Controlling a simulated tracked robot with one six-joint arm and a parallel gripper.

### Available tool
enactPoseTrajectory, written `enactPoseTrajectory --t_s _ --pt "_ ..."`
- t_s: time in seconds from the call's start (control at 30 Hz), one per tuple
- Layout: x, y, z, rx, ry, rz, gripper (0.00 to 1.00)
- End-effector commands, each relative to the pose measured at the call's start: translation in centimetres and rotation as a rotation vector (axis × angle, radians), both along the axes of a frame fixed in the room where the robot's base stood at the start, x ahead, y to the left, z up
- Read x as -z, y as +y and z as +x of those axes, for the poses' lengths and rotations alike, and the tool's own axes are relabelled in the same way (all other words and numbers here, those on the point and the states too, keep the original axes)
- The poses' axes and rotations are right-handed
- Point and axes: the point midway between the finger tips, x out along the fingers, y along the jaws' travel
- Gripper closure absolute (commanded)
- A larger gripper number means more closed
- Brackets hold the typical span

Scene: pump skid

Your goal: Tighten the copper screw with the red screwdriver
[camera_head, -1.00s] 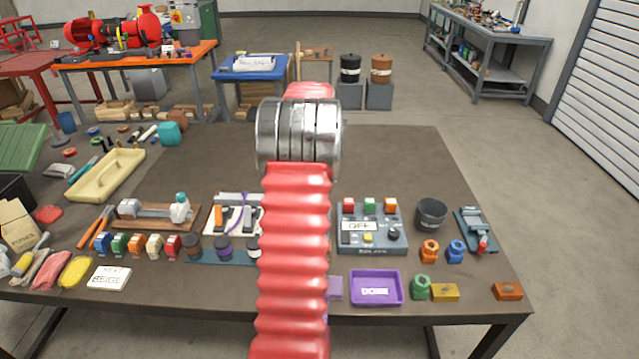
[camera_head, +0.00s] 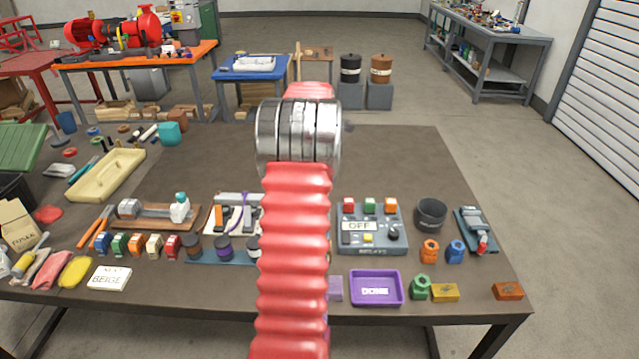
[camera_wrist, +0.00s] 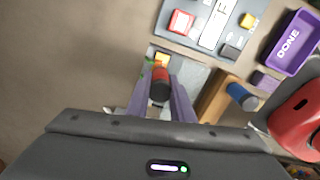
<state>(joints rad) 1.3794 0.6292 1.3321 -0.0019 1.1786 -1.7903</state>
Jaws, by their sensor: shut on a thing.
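My gripper (camera_wrist: 165,103) shows in the wrist view with its two fingers shut on the red screwdriver (camera_wrist: 160,83). Its handle is red and dark, and points away from the camera. A small yellow-orange patch (camera_wrist: 161,60) shows just past the handle, over a pale grey surface. I cannot tell if this patch is the copper screw or whether the tool touches it. The screwdriver's tip is hidden. In the head view my red arm covers the gripper and the middle of the bench.
A button panel marked OFF (camera_head: 372,228) stands right of my arm. The purple DONE tray (camera_head: 376,302) lies in front of it. In the wrist view a wooden block (camera_wrist: 213,100) with a blue cylinder (camera_wrist: 242,96) is close right of the fingers. The bench behind is clear.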

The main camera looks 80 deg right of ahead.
Motion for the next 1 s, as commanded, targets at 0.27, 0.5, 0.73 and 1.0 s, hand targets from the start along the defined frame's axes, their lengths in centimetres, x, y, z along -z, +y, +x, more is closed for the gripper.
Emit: enactPoseTrajectory --t_s 0.27,0.5,0.73,1.0 --pt "-0.01 -0.01 -0.01 0.179 0.0 0.0 1.0" --pt "-0.01 -0.02 -0.01 0.191 0.0 0.0 1.0" --pt "-0.01 -0.02 -0.01 0.248 0.0 0.0 1.0" --pt "-0.01 -0.02 -0.01 0.453 0.001 0.0 1.0"
